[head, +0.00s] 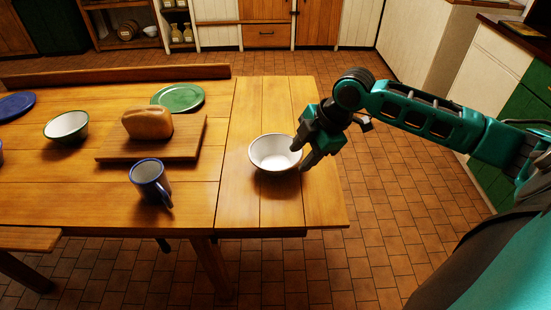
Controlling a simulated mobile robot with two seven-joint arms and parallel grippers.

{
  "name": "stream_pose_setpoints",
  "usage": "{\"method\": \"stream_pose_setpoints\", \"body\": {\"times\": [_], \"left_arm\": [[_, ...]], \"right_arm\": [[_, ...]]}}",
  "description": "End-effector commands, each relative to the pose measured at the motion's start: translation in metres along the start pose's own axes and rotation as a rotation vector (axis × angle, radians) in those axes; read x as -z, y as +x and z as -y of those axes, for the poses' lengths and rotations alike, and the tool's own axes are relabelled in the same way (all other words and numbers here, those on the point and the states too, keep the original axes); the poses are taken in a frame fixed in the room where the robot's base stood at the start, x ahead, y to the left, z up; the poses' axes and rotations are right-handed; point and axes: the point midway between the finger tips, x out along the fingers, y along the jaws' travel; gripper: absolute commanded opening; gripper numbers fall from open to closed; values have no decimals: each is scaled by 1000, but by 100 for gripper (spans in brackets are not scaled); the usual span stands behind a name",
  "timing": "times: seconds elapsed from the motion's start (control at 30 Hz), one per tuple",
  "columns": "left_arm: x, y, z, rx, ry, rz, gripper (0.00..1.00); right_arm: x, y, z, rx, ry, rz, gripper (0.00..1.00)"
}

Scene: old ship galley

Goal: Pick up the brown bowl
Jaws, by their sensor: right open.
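A bowl (270,157) with a pale white inside stands upright near the right end of the wooden table (240,205). Little of its outer side shows, so I cannot tell clearly whether it is brown. My right gripper (300,156) is at the bowl's right rim, with its fingers pointing down and apart. One finger overlaps the rim in the head view and the other is just outside it. I cannot tell whether either touches the bowl. My left gripper is not in view.
A blue mug (149,178), a bread loaf (147,122) on a cutting board (185,145), a green plate (178,97), a green bowl (67,126) and a blue plate (15,104) are left of the bowl. The table's right edge is close to my gripper.

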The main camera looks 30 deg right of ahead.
Motion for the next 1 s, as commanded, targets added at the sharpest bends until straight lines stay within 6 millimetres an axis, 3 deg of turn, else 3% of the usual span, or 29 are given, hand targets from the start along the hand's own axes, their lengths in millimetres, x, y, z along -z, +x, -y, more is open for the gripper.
{"method": "stream_pose_setpoints", "body": {"times": [0.1, 0.17, 0.5, 0.77, 1.0], "left_arm": [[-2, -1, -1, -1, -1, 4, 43], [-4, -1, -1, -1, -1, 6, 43], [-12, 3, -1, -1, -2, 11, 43], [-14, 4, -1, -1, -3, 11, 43], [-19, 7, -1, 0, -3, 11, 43]], "right_arm": [[-10, -14, -15, -13, -20, 0, 45], [-11, -12, -17, -15, -24, -2, 45], [-11, 45, -18, -15, -22, -6, 45], [-11, 66, -19, -15, -24, -5, 45], [-12, 102, -22, -16, -23, -5, 45]]}}
